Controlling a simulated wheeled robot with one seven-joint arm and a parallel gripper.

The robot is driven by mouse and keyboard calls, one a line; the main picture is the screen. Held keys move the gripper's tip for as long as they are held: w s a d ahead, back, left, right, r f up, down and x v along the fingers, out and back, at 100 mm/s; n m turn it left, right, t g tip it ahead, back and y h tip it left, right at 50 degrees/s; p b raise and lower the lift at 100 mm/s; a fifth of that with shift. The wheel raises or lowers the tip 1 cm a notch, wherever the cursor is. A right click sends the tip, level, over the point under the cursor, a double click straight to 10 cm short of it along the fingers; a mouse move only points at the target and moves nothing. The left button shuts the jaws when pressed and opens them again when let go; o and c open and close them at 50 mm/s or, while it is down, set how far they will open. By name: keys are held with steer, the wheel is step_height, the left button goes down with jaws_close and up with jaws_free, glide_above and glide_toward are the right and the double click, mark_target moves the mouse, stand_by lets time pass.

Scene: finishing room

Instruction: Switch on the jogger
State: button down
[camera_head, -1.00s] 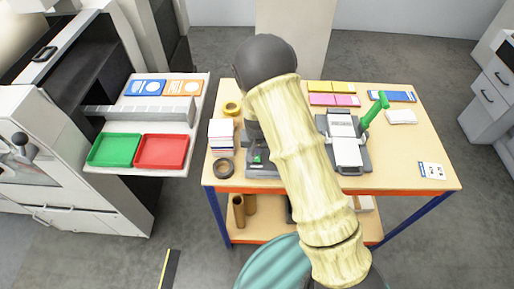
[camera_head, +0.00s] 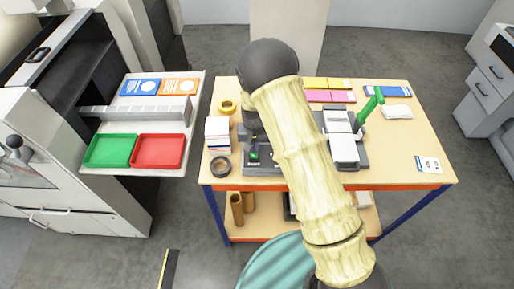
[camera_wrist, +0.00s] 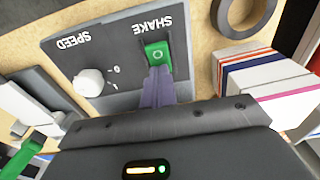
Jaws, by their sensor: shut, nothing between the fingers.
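The jogger (camera_head: 262,169) is a dark grey tray-like machine on the left front of the wooden table, partly hidden by my arm. Its panel (camera_wrist: 120,38) shows in the wrist view, with a green rocker switch (camera_wrist: 157,54) by the word SHAKE and a white knob (camera_wrist: 91,82) by SPEED. The green switch is small in the head view (camera_head: 254,155). My gripper (camera_wrist: 160,76) is shut and empty, its fingertips at the near edge of the switch. I cannot tell whether they press it. A pale ring mark shows on the switch.
A dark tape roll (camera_head: 220,167) and a stack of paper (camera_head: 218,132) lie left of the jogger. A machine with a green lever (camera_head: 370,103) stands to the right. Green (camera_head: 110,151) and red trays (camera_head: 158,150) lie on the left side shelf.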

steer(key=shift+d+f, duration=0.15)
steer(key=shift+f, duration=0.4)
steer(key=shift+s, duration=0.35)
steer(key=shift+s+f, duration=0.15)
steer(key=shift+s, duration=0.25)
steer(key=shift+w+r+p, duration=0.15)
steer(key=shift+r+p, duration=0.15)
steer(key=shift+r, duration=0.2)
steer(key=w+r+b, duration=0.1)
steer(key=w+r, duration=0.2)
steer(key=r, duration=1.1)
steer(key=shift+w+b, duration=0.3)
steer(key=shift+w, duration=0.05)
